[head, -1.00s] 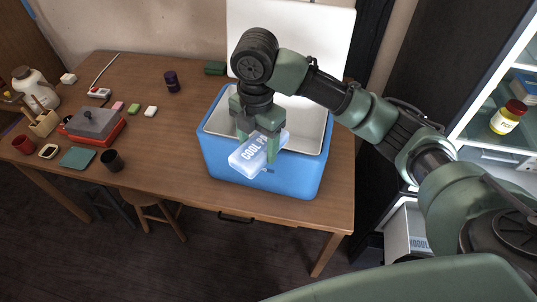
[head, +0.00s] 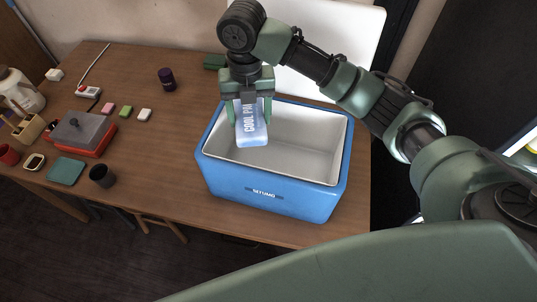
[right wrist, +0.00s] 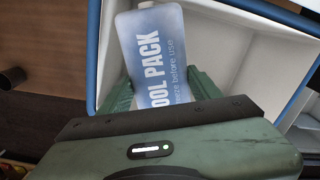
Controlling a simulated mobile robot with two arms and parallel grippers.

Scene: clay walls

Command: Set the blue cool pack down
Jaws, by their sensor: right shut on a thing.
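The blue cool pack (head: 250,126) is a pale blue, flat block with "COOL PACK" lettering. My right gripper (head: 249,108) is shut on it, one finger on each side. The pack hangs over the left part of the open blue cooler box (head: 268,191), near its left wall. The box has a white, empty-looking inside. In the right wrist view the pack (right wrist: 155,55) shows between the fingers, with the white interior (right wrist: 232,40) behind it. Whether the pack touches the box wall or floor I cannot tell. My left gripper is not in view.
The box's white lid (head: 330,50) stands open behind.

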